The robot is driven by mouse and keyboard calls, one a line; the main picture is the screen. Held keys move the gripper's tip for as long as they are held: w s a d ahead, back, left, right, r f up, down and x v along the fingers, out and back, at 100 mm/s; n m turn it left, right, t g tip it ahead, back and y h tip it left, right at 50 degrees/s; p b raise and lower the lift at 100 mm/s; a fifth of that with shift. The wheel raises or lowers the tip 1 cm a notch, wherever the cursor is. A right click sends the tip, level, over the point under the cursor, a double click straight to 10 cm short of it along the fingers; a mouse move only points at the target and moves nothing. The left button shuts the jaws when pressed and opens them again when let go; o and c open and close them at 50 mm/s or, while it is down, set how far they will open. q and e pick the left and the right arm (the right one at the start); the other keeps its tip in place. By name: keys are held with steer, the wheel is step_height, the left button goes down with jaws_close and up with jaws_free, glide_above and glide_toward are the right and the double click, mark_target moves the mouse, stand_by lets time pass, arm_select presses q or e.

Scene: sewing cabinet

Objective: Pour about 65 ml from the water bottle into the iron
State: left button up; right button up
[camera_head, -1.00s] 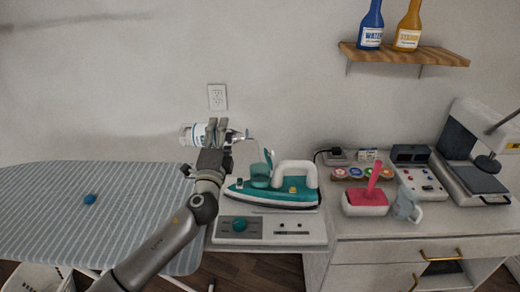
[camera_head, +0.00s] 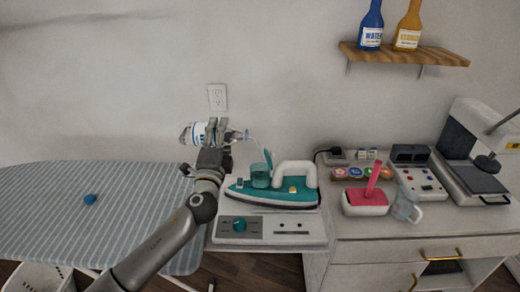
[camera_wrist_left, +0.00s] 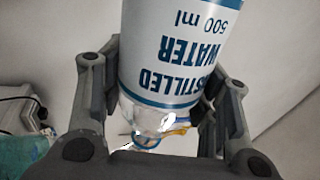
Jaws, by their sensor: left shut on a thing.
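My left gripper (camera_head: 216,133) is shut on a clear water bottle (camera_head: 190,134) with a white and blue label. The bottle is tipped nearly level, its neck pointing right. A thin pale stream runs from its mouth down toward the teal iron (camera_head: 287,190). The iron sits on its station (camera_head: 252,230), with its small teal tank (camera_head: 261,174) just below and right of the bottle mouth. In the left wrist view the label (camera_wrist_left: 180,55) reads "distilled water 500 ml" upside down, between the gripper fingers (camera_wrist_left: 160,100). The water level in the tank is hard to read. My right gripper is not in view.
A striped ironing board (camera_head: 130,200) lies at left with a blue object (camera_head: 90,199) on it. A red-topped white box (camera_head: 365,202), a clear cup (camera_head: 405,208) and a heat press (camera_head: 475,165) stand on the cabinet at right. A shelf (camera_head: 405,54) hangs above.

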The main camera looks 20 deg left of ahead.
arm_select(q)
steer(key=shift+r, duration=0.15)
stand_by(0.8)
steer(key=f+n+b, duration=0.1)
steer(key=f+n+y+b, duration=0.1)
steer(key=n+b, duration=0.1)
steer(key=f+n+b, duration=0.1)
steer(key=f, duration=0.1)
steer(key=shift+s+a+n+g+b, duration=0.1)
steer(key=shift+a+n+g+b, duration=0.2)
steer(key=shift+r+n+y, duration=0.25)
steer(key=shift+n+y, duration=0.05)
steer(key=shift+d+f+n+b, duration=0.15)
steer(key=shift+f+n+b, duration=0.15)
steer(key=shift+n+b, duration=0.15)
stand_by(0.9)
